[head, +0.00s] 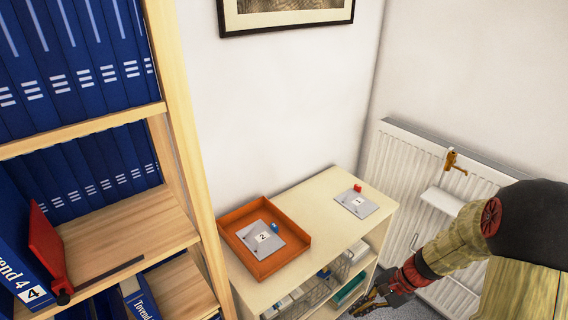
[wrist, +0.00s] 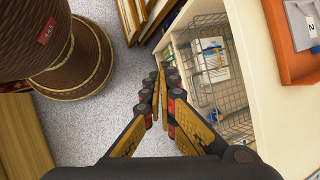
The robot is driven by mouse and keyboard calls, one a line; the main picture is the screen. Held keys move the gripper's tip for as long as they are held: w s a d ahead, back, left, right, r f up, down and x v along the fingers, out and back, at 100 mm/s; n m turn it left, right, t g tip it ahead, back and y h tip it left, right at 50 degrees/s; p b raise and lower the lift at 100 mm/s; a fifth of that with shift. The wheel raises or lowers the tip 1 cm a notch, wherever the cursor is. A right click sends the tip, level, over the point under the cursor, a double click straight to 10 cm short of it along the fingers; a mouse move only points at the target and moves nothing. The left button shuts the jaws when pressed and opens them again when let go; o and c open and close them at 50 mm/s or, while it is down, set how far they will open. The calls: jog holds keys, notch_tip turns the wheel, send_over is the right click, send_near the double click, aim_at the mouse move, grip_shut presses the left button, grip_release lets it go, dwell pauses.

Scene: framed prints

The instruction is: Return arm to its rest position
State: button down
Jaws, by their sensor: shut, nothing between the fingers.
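My gripper (head: 368,302) is low at the right in the head view, in front of the low cream shelf unit. In the wrist view my gripper (wrist: 160,78) points down past the unit's side, over the grey floor. Its fingers are together with nothing between them. My arm reaches in from the right edge of the head view, bent downward.
The cream shelf unit (head: 318,196) carries an orange tray (head: 300,254) with plate 2 (head: 253,240), and plate 1 (head: 356,202). A wire basket (wrist: 222,75) sits inside it. A radiator (head: 400,165) is behind; a brown woven drum (wrist: 38,40) stands on the floor. A bookcase (head: 185,130) is left.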

jog(key=s+a+r+n+t+h, duration=0.1)
jog(key=s+r+n, duration=0.3)
jog(key=r, duration=0.5)
jog(key=s+a+r+n+t+h, duration=0.1)
jog(key=s+r+n+t+h, duration=0.1)
jog(key=s+r, duration=0.4)
jog(key=s+a+r+n+t+h, duration=0.1)
jog(key=s+r+n, duration=0.4)
jog(key=r, duration=0.9)
jog(key=shift+n+t+h, duration=0.6)
jog(key=shift+t+h, duration=0.1)
jog(key=shift+h, duration=0.5)
jog(key=shift+a, duration=0.1)
